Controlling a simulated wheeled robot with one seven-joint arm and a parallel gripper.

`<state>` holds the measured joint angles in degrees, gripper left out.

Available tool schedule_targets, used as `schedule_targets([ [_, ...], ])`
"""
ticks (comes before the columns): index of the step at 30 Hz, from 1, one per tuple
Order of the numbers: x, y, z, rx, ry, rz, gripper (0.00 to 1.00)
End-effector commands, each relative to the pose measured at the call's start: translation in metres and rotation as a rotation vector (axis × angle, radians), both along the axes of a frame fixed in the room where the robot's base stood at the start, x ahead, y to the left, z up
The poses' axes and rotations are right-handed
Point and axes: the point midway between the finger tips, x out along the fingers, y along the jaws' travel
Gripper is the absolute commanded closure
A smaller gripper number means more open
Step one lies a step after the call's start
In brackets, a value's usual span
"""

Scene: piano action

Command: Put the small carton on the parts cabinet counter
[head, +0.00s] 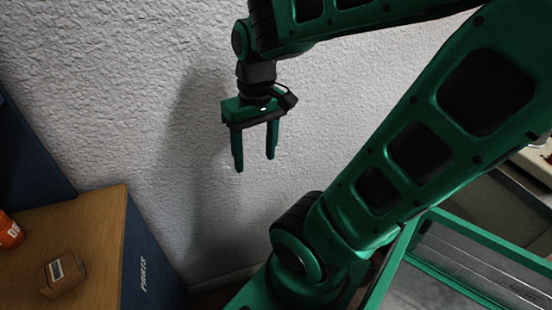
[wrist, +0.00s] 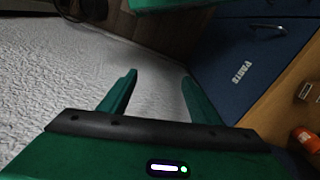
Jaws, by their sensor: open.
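The small carton (head: 62,274) is a brown box with a pale label. It sits on the wooden counter (head: 95,215) of the blue parts cabinet (head: 148,265), at the lower left of the head view. In the wrist view the carton (wrist: 304,90) shows at the right edge on the counter (wrist: 283,108). My gripper (head: 254,164) is open and empty, in the air before the white wall, right of the cabinet and well apart from the carton. Its two fingers (wrist: 158,77) also show in the wrist view with nothing between them.
An orange container (head: 10,232) with white lettering stands on the counter left of the carton, partly cut off. A textured white wall (head: 130,100) runs behind. The air between my gripper and the counter looks clear.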

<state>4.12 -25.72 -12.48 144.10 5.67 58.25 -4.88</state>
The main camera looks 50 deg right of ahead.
Motion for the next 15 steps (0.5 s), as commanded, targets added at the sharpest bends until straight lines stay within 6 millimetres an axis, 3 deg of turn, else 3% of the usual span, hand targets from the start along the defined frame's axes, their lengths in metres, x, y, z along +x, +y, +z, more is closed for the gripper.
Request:
schedule_targets([
  [3, -0.033, -0.018, -0.005, -0.008, 0.030, -0.170, 0.43],
  [6, -0.048, -0.027, -0.007, -0.010, 0.047, -0.251, 0.43],
  [15, -0.056, -0.030, -0.008, -0.012, 0.054, -0.287, 0.43],
])
